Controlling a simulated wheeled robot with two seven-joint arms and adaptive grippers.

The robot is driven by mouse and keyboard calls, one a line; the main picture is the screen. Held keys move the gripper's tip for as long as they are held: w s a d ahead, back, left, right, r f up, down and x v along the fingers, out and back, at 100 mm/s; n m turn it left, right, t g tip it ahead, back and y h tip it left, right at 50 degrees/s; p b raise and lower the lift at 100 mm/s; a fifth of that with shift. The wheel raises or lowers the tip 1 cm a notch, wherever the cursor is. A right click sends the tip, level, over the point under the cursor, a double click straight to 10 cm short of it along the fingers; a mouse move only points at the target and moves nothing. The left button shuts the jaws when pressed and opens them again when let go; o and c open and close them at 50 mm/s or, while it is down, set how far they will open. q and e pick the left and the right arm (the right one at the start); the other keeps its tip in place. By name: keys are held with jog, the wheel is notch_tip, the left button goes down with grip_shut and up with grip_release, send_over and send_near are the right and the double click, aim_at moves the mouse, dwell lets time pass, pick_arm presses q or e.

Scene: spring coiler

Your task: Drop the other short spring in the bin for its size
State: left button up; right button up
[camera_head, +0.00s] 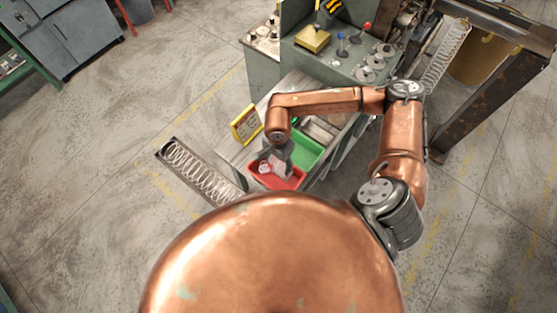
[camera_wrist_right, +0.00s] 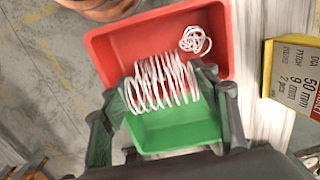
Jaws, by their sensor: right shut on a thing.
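My right gripper (camera_head: 277,160) hangs over the bins in the head view. In the right wrist view it is shut on a short white spring (camera_wrist_right: 160,82), which lies across between the fingers. Behind the spring, that view shows the green bin (camera_wrist_right: 175,134) and the red bin (camera_wrist_right: 125,47). Another white spring (camera_wrist_right: 195,40) lies in the red bin. In the head view the red bin (camera_head: 290,184) is at the near end of the bench, with the green bin (camera_head: 308,150) behind it, partly hidden by my arm. My left gripper is not in view.
A yellow sign (camera_head: 246,124) stands beside the bins; in the wrist view the sign (camera_wrist_right: 290,85) reads 50 mm, 9 mm, 2 pcs. A long spring lies in a floor-side trough (camera_head: 168,157) at left. The green-grey machine (camera_head: 335,55) stands behind the bins.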

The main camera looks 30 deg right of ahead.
aim_at(278, 162)
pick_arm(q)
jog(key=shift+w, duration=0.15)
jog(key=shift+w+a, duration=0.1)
pick_arm(e)
jog(key=o, duration=1.3)
notch_tip(278, 162, up, 12)
jog(key=shift+d, duration=0.1)
